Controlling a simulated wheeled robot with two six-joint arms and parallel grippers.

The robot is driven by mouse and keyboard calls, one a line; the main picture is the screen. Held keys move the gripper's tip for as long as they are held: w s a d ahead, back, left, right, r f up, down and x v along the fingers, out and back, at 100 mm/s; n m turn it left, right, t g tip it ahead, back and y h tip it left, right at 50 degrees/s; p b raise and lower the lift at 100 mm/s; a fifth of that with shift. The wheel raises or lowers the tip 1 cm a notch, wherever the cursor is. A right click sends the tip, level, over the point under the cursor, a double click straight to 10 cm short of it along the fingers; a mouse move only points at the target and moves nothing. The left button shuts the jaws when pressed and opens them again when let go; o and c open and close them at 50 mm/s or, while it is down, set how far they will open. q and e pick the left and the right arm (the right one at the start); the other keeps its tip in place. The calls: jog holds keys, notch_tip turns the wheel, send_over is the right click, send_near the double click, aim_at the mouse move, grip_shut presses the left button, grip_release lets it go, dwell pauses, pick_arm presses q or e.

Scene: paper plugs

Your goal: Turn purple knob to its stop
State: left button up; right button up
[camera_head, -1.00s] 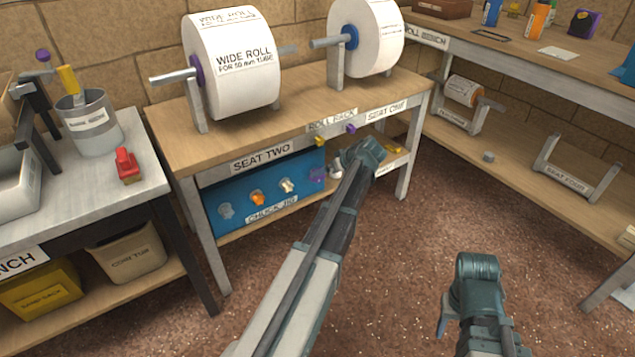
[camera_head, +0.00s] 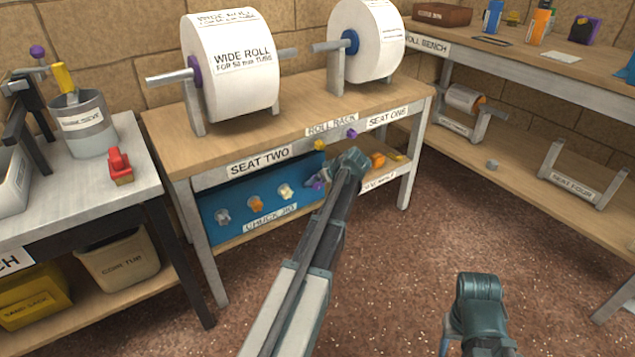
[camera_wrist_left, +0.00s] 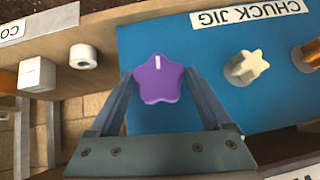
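The purple star-shaped knob (camera_wrist_left: 158,79) sits on the blue chuck jig panel (camera_wrist_left: 170,119), with a white mark on its face. In the head view the knob (camera_head: 317,183) is at the panel's right end, partly hidden by my left gripper (camera_head: 328,178). In the left wrist view my left gripper (camera_wrist_left: 162,85) is open, with one finger on each side of the knob. Whether the fingers touch it I cannot tell. My right gripper (camera_head: 462,338) is low at the right, over the floor, and its fingers are mostly hidden.
A white knob (camera_wrist_left: 246,67) and an orange knob (camera_head: 257,204) are beside the purple one on the panel. The roll rack's top (camera_head: 290,119) overhangs the jig and bears large white rolls (camera_head: 232,68). Small white and orange pieces lie on the lower shelf. Open floor is at the right.

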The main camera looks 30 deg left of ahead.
pick_arm(q)
jog(key=c, duration=1)
jog(key=shift+o, duration=0.2)
jog(key=shift+s+t, duration=0.2)
jog(key=shift+t, duration=0.2)
jog(key=shift+w+n, duration=0.1)
jog(key=shift+n, duration=0.2)
jog(key=o, duration=1.3)
jog(key=p+v, duration=1)
jog(key=v, duration=0.3)
jog(key=shift+s+d+r, duration=0.1)
jog(key=shift+s+r, duration=0.1)
jog(key=shift+r, duration=0.15)
jog(key=shift+d, duration=0.1)
